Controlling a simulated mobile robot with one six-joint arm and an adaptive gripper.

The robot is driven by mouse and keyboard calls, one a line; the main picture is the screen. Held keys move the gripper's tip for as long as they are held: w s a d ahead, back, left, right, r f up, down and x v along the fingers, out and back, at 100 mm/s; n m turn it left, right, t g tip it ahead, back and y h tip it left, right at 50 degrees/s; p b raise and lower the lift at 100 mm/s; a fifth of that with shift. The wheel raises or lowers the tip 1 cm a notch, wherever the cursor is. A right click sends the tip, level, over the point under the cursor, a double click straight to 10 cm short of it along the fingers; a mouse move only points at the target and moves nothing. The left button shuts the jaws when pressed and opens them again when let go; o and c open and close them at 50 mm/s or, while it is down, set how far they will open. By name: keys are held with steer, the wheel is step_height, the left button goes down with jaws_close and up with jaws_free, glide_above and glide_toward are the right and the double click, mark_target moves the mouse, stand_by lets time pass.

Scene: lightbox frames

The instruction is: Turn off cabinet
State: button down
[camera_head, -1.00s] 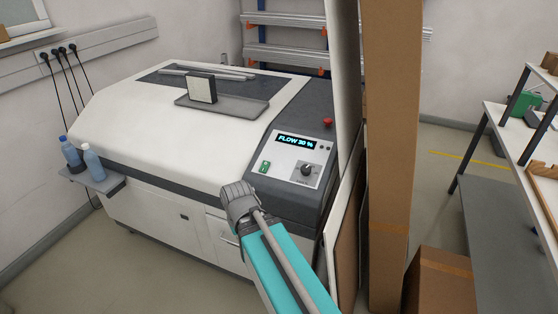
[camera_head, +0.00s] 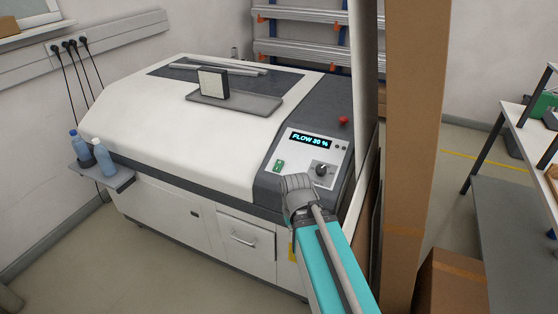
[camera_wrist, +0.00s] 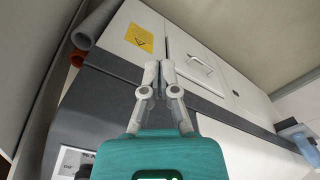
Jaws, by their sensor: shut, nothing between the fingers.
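The cabinet (camera_head: 160,110) is a large white machine with a dark grey top and trim. Its sloped control panel (camera_head: 300,170) has a lit display (camera_head: 310,139) reading "FLOW 30 %", a green rocker switch (camera_head: 278,166) and a black knob (camera_head: 322,170). A red button (camera_head: 343,120) sits above the panel. The grey end of my arm covers the panel's lower edge in the head view, and my fingertips cannot be made out there. In the wrist view my gripper (camera_wrist: 159,66) is shut and empty, with the cabinet's grey edge and white front behind it.
A tall cardboard box (camera_head: 415,130) and leaning boards stand close to the cabinet's right side. A tray (camera_head: 240,104) lies on the lid. Bottles stand on a side shelf (camera_head: 108,180) at left. The floor (camera_head: 160,265) before the cabinet is clear.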

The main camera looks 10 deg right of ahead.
steer(key=shift+d, duration=0.1)
steer(key=n+t+h+p, duration=0.35)
steer(key=n+p, duration=0.75)
steer(key=p, duration=0.5)
glide_toward(280, 162)
steer(key=s+d+v, duration=0.1)
steer(key=v, duration=0.5)
steer(key=shift+w+a+r+t+y, duration=0.1)
steer(key=shift+w+a+t+y, duration=0.05)
steer(key=shift+t+y, duration=0.1)
steer(key=b+x, duration=1.2)
steer(key=x, duration=0.2)
steer(key=shift+a, duration=0.1)
